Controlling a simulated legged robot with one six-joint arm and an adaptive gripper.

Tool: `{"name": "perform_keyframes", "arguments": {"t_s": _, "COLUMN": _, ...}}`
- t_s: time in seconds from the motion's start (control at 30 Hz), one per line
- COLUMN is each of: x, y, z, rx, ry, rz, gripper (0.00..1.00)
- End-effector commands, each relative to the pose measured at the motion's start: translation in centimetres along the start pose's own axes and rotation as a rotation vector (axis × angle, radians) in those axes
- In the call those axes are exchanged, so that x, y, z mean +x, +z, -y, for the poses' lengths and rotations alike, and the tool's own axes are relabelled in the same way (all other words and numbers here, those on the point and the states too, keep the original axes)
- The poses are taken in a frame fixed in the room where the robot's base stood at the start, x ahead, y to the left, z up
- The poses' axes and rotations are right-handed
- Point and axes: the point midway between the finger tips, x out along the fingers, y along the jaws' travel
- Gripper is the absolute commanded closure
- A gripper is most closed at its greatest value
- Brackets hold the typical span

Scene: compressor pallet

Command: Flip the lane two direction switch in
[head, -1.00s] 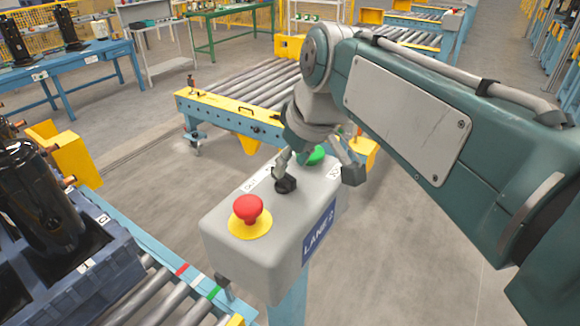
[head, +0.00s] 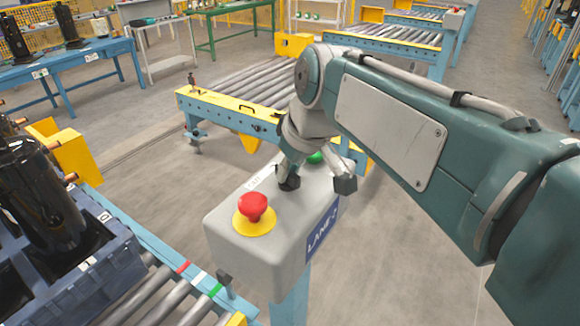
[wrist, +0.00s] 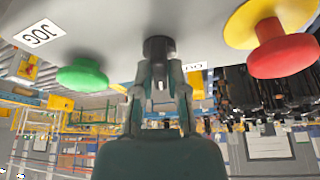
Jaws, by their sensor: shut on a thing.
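The lane two control box (head: 252,250) is a grey box on a blue post, with a blue LANE 2 plate (head: 322,234) on its side. Its black direction switch (head: 289,182) stands between the red button and the green button, mostly covered by my gripper in the head view. In the wrist view the dark switch knob (wrist: 158,48) sits between my fingertips. My gripper (wrist: 158,75) is shut on this knob, pointing at the box's top. The knob's exact angle is hard to tell.
A red mushroom button (head: 253,206) on a yellow disc is close on the near side of the switch. A green button (head: 315,157) is on the far side, close to my gripper. A blue crate (head: 100,262) and roller conveyor (head: 165,300) are at lower left.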

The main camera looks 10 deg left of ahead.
Motion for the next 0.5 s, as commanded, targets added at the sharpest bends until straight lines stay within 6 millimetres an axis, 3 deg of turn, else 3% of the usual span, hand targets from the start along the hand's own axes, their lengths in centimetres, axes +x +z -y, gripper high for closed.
{"name": "perform_keyframes", "arguments": {"t_s": 0.5, "x": 0.17, "y": -0.18, "z": 0.04, "rx": 0.251, "ry": 0.106, "rz": -0.005, "gripper": 1.00}}
